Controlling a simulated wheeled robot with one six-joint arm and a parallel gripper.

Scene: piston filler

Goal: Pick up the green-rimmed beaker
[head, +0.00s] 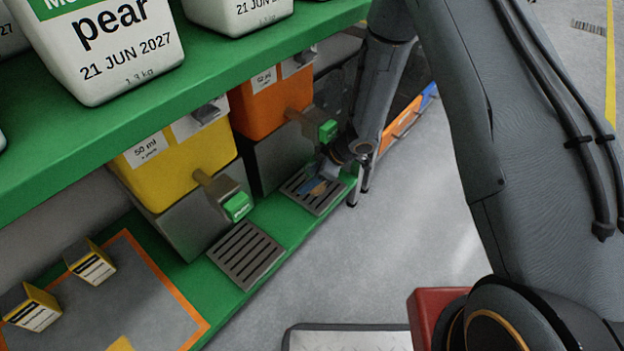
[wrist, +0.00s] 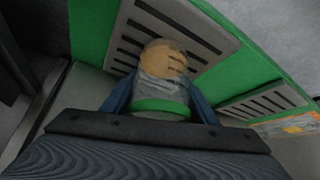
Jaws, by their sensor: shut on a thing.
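The green-rimmed beaker (wrist: 160,88) is a clear cup with a green rim and something tan-orange showing at its far end. It sits between the two blue fingers of my gripper (wrist: 158,98) in the wrist view, and the gripper is shut on it. In the head view my gripper (head: 322,178) is low over the right drip grate (head: 303,199), below the orange filler. The beaker is mostly hidden there by the gripper. I cannot tell whether it touches the grate.
The orange filler (head: 262,103) and its green-tipped nozzle (head: 327,130) are close to my gripper. A yellow filler (head: 180,165) with a second drip grate (head: 245,254) stands to the left. A green shelf (head: 150,120) with white tubs overhangs them. Open floor (head: 420,240) lies to the right.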

